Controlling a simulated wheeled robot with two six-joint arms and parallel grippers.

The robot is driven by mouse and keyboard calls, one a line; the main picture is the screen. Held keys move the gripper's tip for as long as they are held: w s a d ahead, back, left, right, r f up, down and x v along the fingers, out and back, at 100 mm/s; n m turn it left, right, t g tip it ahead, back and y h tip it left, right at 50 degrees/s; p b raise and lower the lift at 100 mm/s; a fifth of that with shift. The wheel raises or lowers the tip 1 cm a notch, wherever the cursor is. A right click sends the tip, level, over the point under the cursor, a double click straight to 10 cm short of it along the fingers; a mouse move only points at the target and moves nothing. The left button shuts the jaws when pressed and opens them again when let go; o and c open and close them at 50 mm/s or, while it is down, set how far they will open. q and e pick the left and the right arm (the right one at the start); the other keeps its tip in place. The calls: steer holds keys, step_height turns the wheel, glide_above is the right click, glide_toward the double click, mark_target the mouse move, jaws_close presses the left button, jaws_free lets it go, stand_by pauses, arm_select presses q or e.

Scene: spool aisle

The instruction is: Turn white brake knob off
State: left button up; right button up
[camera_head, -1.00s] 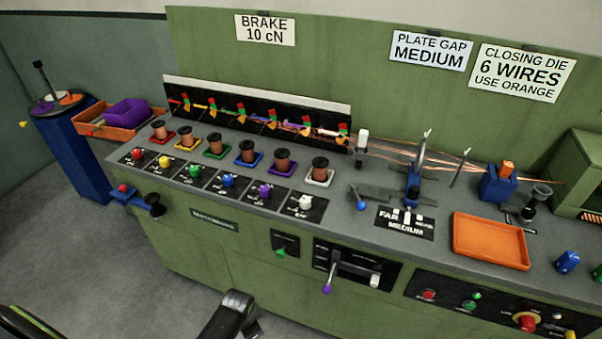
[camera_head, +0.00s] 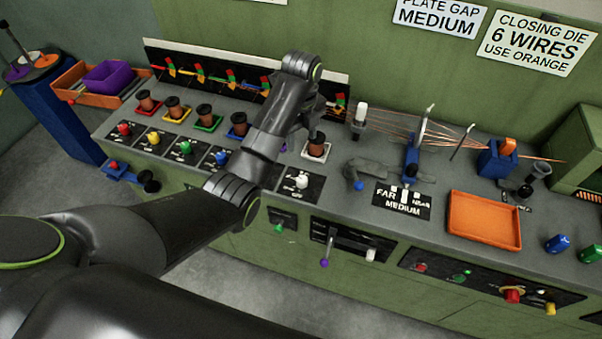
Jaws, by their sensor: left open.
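The white brake knob (camera_head: 301,181) sits on its black panel at the right end of the knob row, in front of the copper spool (camera_head: 317,148) on the white-rimmed tray. My left arm reaches in from the left across the bench. My left gripper (camera_head: 314,117) is open, above and behind the white knob, close to that spool. Its fingers are dark and partly hidden by my wrist. I cannot tell whether they touch the spool. The knob is uncovered and apart from the gripper. My right gripper is not in view.
Red, yellow, green and blue knobs (camera_head: 221,157) run to the left with spools (camera_head: 205,116) behind them. My arm hides the purple knob. A blue-handled lever (camera_head: 355,175), a FAR/MEDIUM plate (camera_head: 403,200) and an orange tray (camera_head: 484,222) stand to the right.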

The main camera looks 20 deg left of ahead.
arm_select(q)
steer(key=b, duration=0.4)
glide_above(302, 178)
step_height(302, 178, down, 6)
step_height(302, 178, down, 11)
steer(key=shift+r+p, duration=0.1)
steer(key=shift+p, duration=1)
steer(key=c, duration=1)
